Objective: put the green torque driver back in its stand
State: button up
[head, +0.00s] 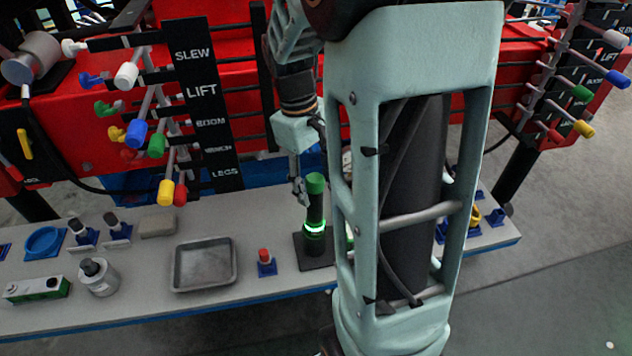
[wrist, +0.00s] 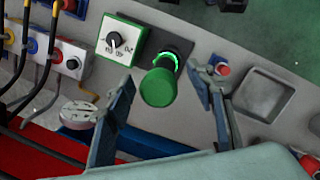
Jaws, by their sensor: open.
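The green torque driver (head: 315,207) stands upright on a dark square stand (head: 316,259), with a lit green ring near its lower end. In the wrist view I look down on the driver's round green cap (wrist: 158,88), with the dark stand (wrist: 158,41) partly showing behind it. My gripper (wrist: 160,73) is open, one finger on each side of the driver, with visible gaps. In the head view my gripper (head: 301,188) is beside the driver's upper part; my arm hides what lies to the right. How deep the driver sits is unclear.
A white dial box (wrist: 121,40) stands close to the stand. A small red-topped piece (head: 265,260) and a grey tray (head: 204,264) are on the other side. Red crane panels with lever knobs (head: 135,132) rise behind the bench. Bare bench shows in front of the stand.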

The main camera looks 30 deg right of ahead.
jog(key=shift+w+a+r+p, duration=0.1)
jog(key=shift+w+r+p, duration=0.05)
jog(key=shift+r+p, duration=0.8)
jog(key=shift+w+a+r+p, duration=0.1)
jog(key=shift+r+p, duration=0.55)
jog(key=shift+r, duration=0.5)
